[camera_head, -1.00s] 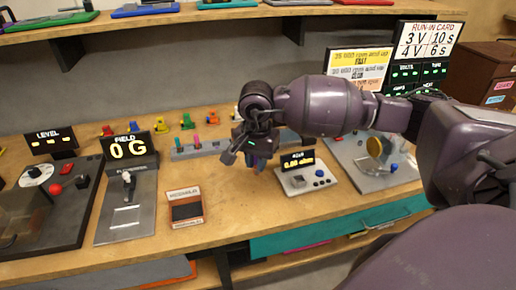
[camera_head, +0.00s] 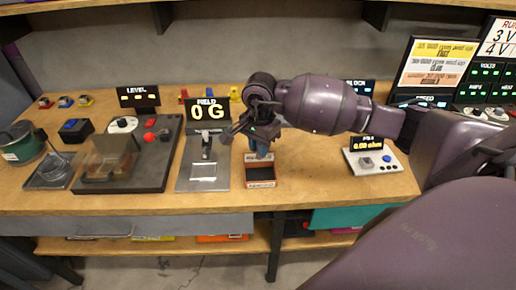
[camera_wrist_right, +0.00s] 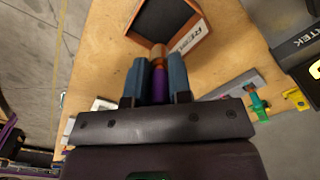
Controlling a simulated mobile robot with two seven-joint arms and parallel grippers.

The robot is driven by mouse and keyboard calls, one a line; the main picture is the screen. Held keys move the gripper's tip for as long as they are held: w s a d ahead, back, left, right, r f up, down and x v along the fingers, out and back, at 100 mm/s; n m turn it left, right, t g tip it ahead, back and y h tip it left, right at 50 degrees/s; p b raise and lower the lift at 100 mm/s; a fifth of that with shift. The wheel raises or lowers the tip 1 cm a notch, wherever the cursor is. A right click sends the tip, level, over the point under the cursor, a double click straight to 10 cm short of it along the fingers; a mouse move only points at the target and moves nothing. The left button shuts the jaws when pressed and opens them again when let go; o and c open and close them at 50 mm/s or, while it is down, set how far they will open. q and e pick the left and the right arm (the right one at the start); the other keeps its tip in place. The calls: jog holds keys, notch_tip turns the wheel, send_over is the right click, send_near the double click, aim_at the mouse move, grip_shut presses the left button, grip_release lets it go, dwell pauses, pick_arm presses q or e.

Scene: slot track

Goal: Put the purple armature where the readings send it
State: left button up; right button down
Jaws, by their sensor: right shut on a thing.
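My right gripper (camera_head: 262,150) is shut on the purple armature, which shows between its blue fingers in the right wrist view. The purple armature (camera_wrist_right: 158,84) has a copper-coloured end beyond the purple part. In the head view it is hidden by the fingers. The ohm meter (camera_head: 374,161) reads 0.00. The field display (camera_head: 208,112) reads 0 G. My left gripper is out of view.
The fixture with a slotted plate (camera_head: 204,177) stands left of the box. A dark level station (camera_head: 150,180) is further left. Rule and run-in cards (camera_head: 436,64) stand at the right; the rule text is partly unreadable. Bare bench lies between box and meter.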

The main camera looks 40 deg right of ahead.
jog(key=shift+d+f, duration=0.2)
jog(key=shift+f, duration=0.25)
jog(key=shift+f+b, duration=1.25)
jog(key=shift+f, duration=1.15)
jog(key=shift+f+b, duration=0.7)
jog(key=shift+f, duration=0.55)
jog(key=shift+f, duration=0.15)
jog(key=c, duration=1)
grip_release()
